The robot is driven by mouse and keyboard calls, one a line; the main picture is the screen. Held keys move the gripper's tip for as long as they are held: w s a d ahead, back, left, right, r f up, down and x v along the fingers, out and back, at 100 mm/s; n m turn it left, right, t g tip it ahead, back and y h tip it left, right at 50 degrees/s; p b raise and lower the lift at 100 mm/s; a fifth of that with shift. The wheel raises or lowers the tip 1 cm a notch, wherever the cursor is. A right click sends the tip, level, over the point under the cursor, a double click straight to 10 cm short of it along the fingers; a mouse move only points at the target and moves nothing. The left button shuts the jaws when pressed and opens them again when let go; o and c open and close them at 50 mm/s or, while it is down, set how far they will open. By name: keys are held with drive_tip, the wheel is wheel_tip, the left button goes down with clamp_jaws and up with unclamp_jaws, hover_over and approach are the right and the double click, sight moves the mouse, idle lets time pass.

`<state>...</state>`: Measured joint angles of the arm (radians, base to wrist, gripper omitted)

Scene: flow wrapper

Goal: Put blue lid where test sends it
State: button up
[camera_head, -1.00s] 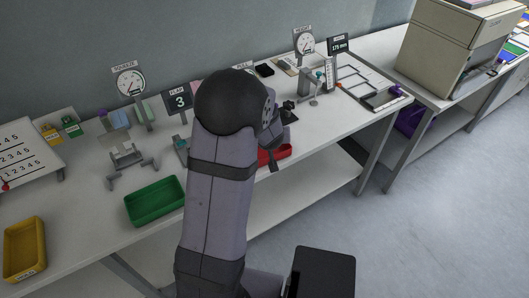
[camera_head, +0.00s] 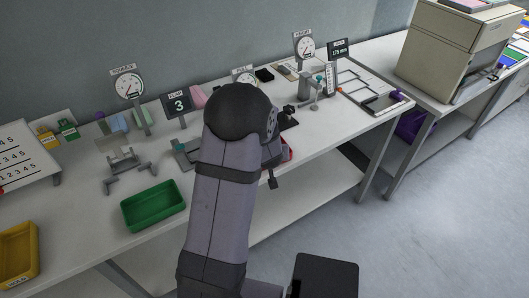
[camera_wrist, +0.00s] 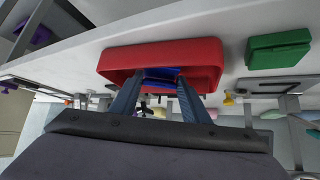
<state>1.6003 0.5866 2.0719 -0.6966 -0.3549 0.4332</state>
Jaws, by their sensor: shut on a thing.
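My gripper (camera_wrist: 160,82) is shut on the blue lid (camera_wrist: 161,73), which shows between its fingertips in the wrist view. The lid is over or within the red tray (camera_wrist: 118,62); I cannot tell whether it touches the floor of the tray. In the head view my arm hides the lid, the fingertips and most of the red tray (camera_head: 288,149). Test stands line the bench: a dial (camera_head: 128,86), a flap display (camera_head: 179,103) reading 3, a partly hidden dial (camera_head: 243,76), and a height dial (camera_head: 305,47) beside a 175 mm display (camera_head: 338,48).
A green tray (camera_head: 153,206) stands left of my arm and a yellow tray (camera_head: 17,253) at the far left. A numbered board (camera_head: 20,155) is at the left. A metal fixture (camera_head: 125,163) stands behind the green tray. A beige machine (camera_head: 452,50) is at the right.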

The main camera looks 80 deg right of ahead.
drive_tip(key=shift+f, duration=0.1)
drive_tip(key=shift+f, duration=0.1)
drive_tip(key=o, duration=1.4)
drive_tip(key=shift+r, duration=0.3)
drive_tip(key=shift+p+v, duration=1.3)
drive_tip(key=shift+v, duration=4.65)
drive_tip(key=shift+a, duration=0.1)
